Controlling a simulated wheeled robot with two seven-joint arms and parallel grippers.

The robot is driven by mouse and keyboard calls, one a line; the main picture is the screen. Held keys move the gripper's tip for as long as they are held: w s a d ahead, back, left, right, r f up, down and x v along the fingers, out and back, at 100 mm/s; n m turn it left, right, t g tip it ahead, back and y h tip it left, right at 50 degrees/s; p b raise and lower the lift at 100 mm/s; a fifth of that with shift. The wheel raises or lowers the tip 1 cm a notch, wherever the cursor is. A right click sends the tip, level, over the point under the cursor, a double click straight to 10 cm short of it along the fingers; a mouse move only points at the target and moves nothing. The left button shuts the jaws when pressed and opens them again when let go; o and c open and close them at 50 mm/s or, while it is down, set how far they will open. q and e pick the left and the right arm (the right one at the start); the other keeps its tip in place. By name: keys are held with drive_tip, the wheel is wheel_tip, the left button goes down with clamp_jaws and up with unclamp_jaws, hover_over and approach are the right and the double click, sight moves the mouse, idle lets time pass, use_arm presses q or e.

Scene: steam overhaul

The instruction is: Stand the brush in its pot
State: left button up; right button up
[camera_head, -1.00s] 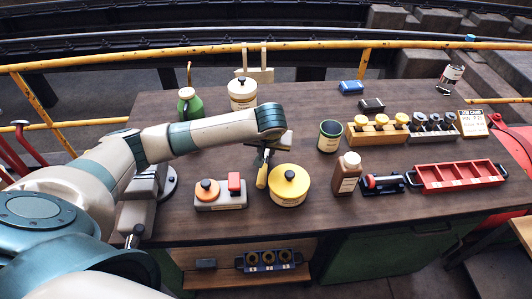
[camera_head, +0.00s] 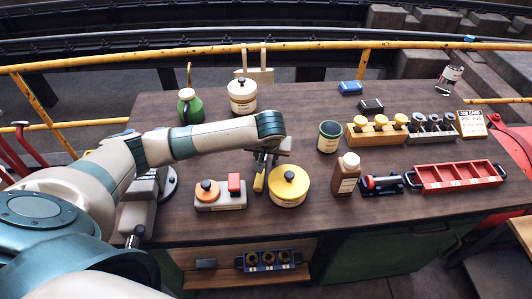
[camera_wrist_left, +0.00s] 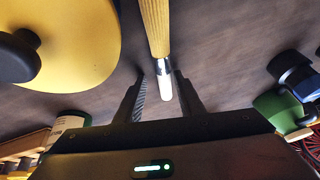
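The brush has a yellow handle (camera_head: 259,183), left of the yellow lidded tub (camera_head: 289,186) in the head view. The left wrist view shows its yellow handle (camera_wrist_left: 155,25), a metal band and a pale tip. My left gripper (camera_head: 264,158) is over the brush in the head view. In the left wrist view the fingers of my left gripper (camera_wrist_left: 163,88) stand apart on either side of the brush's pale end, with gaps visible. The open green pot (camera_head: 329,136) stands upright to the right, apart from the gripper. My right gripper is not in view.
A brown bottle (camera_head: 346,175) stands right of the yellow tub. A tray with an orange knob and red block (camera_head: 220,194) is to the left. A white tub (camera_head: 242,96) and green can (camera_head: 190,106) stand behind. A red tray (camera_head: 458,177) is at right.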

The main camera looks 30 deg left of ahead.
use_arm(q)
drive_tip(key=shift+r, duration=0.1)
drive_tip(key=b+v, duration=0.2)
drive_tip(key=v, duration=1)
idle(0.4)
